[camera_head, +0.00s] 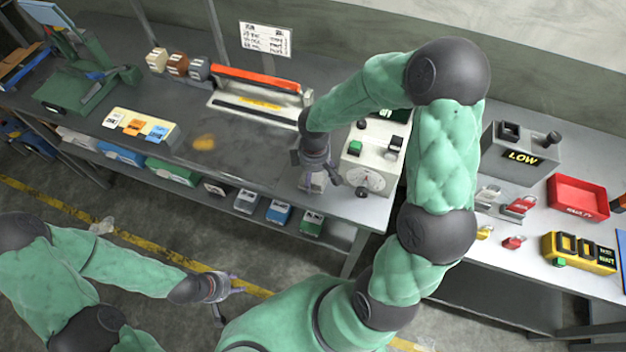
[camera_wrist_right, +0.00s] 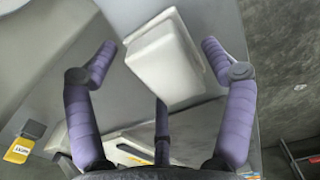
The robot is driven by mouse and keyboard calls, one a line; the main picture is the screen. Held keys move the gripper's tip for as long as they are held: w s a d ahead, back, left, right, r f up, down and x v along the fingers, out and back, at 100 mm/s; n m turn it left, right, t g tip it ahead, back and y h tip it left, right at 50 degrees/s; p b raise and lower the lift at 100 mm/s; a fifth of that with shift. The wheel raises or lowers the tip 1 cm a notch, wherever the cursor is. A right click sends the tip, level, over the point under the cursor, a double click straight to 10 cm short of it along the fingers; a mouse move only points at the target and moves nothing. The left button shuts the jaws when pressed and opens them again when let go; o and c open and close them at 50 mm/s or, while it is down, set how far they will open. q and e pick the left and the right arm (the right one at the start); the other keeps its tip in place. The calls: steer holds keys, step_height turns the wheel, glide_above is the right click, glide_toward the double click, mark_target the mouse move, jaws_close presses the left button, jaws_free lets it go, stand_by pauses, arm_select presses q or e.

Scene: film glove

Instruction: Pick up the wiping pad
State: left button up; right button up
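A pale, block-shaped pad (camera_wrist_right: 165,62), which looks like the wiping pad, lies on the grey workbench (camera_head: 240,165). In the right wrist view it sits between the spread purple fingers of my right gripper (camera_wrist_right: 157,62), with a gap on both sides. In the head view the pad (camera_head: 314,183) shows just below my right gripper (camera_head: 316,172), partly hidden by it. The right gripper is open and empty. My left gripper (camera_head: 229,302) hangs low over the floor in front of the bench, with its fingers apart and nothing between them.
A white control box (camera_head: 370,165) with a dial stands close right of the right gripper. A sealer with a red bar (camera_head: 258,80) is behind. An orange-brown smudge (camera_head: 204,142) marks the bench top. A card holder (camera_head: 140,128) stands left. A red tray (camera_head: 577,196) is far right.

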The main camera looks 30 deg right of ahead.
mark_target(313, 175)
steer(key=c, duration=0.8)
steer(key=shift+r, duration=0.1)
steer(key=shift+r, duration=0.25)
steer(key=r, duration=0.1)
steer(key=r+p, duration=0.1)
steer(key=r, duration=0.1)
steer(key=shift+s+a+r, duration=0.1)
steer(key=shift+a+r, duration=0.05)
steer(key=shift+a, duration=0.1)
steer(key=s+a+r, duration=0.2)
steer(key=a+r, duration=0.1)
steer(key=a, duration=0.1)
steer(key=s+a+r+p, duration=0.1)
steer(key=s+a+r, duration=0.1)
steer(key=a+r, duration=0.1)
steer(key=s+a+r+p, duration=0.1)
steer(key=s+a+r, duration=0.1)
steer(key=a, duration=0.3)
steer(key=shift+s+r, duration=0.15)
steer(key=shift+r, duration=0.35)
